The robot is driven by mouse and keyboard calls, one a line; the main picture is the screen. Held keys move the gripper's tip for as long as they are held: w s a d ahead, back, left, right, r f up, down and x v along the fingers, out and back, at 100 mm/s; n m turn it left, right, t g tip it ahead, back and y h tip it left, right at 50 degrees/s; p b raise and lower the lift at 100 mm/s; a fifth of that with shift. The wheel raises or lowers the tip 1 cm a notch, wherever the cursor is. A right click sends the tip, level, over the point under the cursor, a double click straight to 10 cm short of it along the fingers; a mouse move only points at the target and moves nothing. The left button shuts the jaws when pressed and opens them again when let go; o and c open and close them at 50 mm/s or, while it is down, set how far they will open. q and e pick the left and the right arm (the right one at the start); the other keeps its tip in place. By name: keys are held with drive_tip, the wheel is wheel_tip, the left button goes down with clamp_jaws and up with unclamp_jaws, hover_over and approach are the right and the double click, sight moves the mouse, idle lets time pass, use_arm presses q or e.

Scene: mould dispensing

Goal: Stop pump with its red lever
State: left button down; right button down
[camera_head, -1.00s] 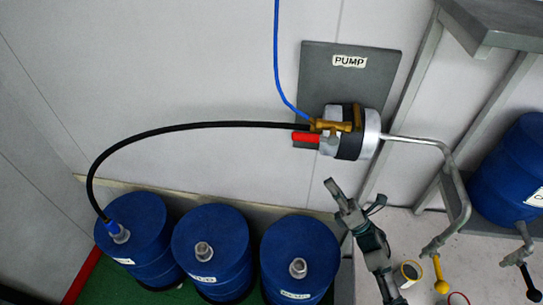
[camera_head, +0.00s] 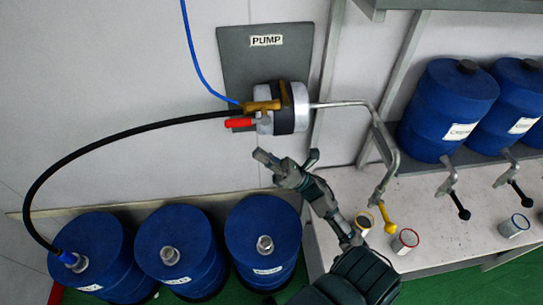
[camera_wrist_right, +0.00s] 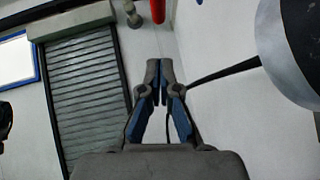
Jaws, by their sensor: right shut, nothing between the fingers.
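The pump (camera_head: 286,118) is a silver and black cylinder on a grey wall plate labelled PUMP. Its red lever (camera_head: 239,123) sticks out to the left, roughly level. My right gripper (camera_head: 264,158) is shut and empty, below the lever and slightly to its right, apart from it. In the right wrist view the closed fingertips (camera_wrist_right: 160,68) point up towards a red piece that looks like the lever (camera_wrist_right: 158,10), cut off by the top edge. Part of the pump body (camera_wrist_right: 284,55) fills the upper right there. My left gripper is not in view.
A black hose (camera_head: 120,137) runs from the pump to the left of several blue drums (camera_head: 182,235) below. A blue line (camera_head: 193,55) hangs above. A silver pipe (camera_head: 372,108) leads right to a tap with a yellow handle (camera_head: 388,222) over a bench with small cups (camera_head: 405,240).

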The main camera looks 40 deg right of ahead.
sight(246, 122)
wheel_tip(246, 122, up, 7)
drive_tip(key=w+a+p, duration=0.2)
drive_tip(key=p, duration=0.1)
drive_tip(key=shift+w, duration=0.4)
